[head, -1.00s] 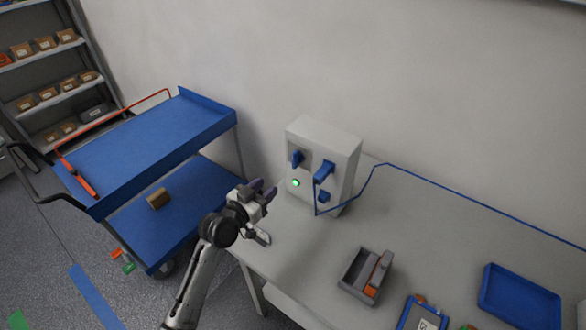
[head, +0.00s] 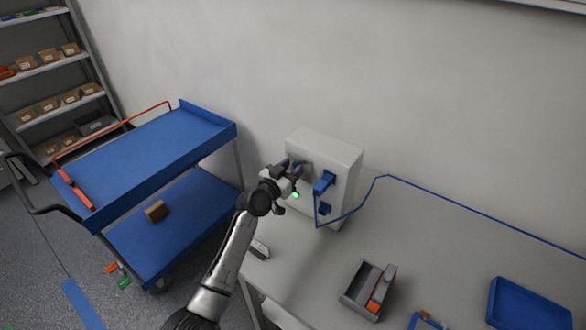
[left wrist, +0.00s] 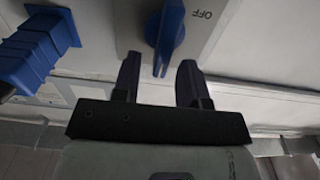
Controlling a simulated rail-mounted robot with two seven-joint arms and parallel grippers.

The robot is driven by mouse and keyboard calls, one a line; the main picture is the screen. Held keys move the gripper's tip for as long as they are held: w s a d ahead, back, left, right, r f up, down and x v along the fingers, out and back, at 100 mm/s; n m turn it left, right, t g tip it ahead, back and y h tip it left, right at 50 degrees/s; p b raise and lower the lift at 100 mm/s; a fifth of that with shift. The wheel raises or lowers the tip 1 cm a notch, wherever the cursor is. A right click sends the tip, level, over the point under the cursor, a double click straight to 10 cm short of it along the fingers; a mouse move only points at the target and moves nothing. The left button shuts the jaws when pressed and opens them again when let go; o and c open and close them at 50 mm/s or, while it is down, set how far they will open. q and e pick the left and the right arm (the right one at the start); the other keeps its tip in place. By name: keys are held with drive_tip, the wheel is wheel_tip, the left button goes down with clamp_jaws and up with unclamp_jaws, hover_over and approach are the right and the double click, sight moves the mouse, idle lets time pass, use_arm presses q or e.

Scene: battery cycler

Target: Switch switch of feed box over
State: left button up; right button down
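The feed box (head: 338,155) is a light grey box standing on the grey table. Its blue switch (left wrist: 166,32) shows in the left wrist view, with its narrow handle pointing down the picture and the word OFF beside it on the right. In the head view the switch is hidden behind my left gripper (head: 290,168). In the left wrist view my left gripper (left wrist: 158,82) is open, one finger on each side of the handle's tip, with gaps visible on both sides. A green lamp (head: 295,194) glows on the box's front. My right gripper is not in view.
A blue plug (head: 325,182) with a blue cable (head: 420,187) sits on the box, right of my gripper; the plug also shows in the left wrist view (left wrist: 35,52). A grey bin (head: 360,302) and a blue tray (head: 530,305) are on the table. A blue cart (head: 150,150) stands left.

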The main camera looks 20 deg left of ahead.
use_arm(q)
drive_tip(key=shift+w+d, duration=0.15)
drive_tip(key=shift+w, duration=0.3)
clamp_jaws()
